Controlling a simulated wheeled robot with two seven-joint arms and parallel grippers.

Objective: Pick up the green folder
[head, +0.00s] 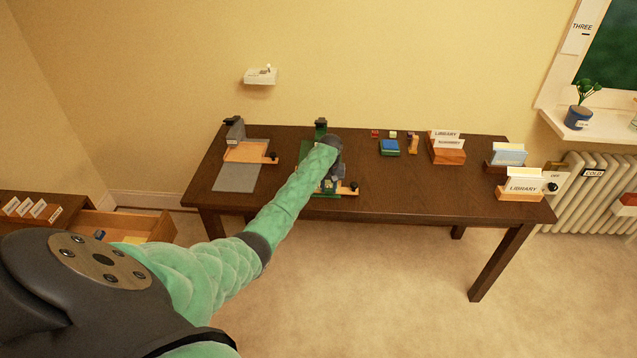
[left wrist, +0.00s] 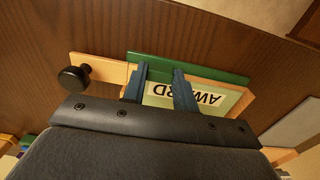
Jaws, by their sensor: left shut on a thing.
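The green folder (left wrist: 210,74) shows in the left wrist view as a green strip beside a light wooden bar with a black knob (left wrist: 74,79). A pale label reading "AWARD" (left wrist: 188,94) lies beside the strip, partly covered by a finger. My left gripper (left wrist: 161,74) has its two blue fingers at the green strip and is shut on the folder. In the head view the left gripper (head: 329,184) is over the middle of the desk, and my arm hides most of the folder. My right gripper is in neither view.
A grey mat (head: 238,178) with a wooden bar lies left on the desk (head: 400,200). Small blocks, a blue box (head: 390,148) and wooden card holders (head: 447,156) stand to the right. An open drawer (head: 130,224) is at lower left; a radiator (head: 600,190) is at right.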

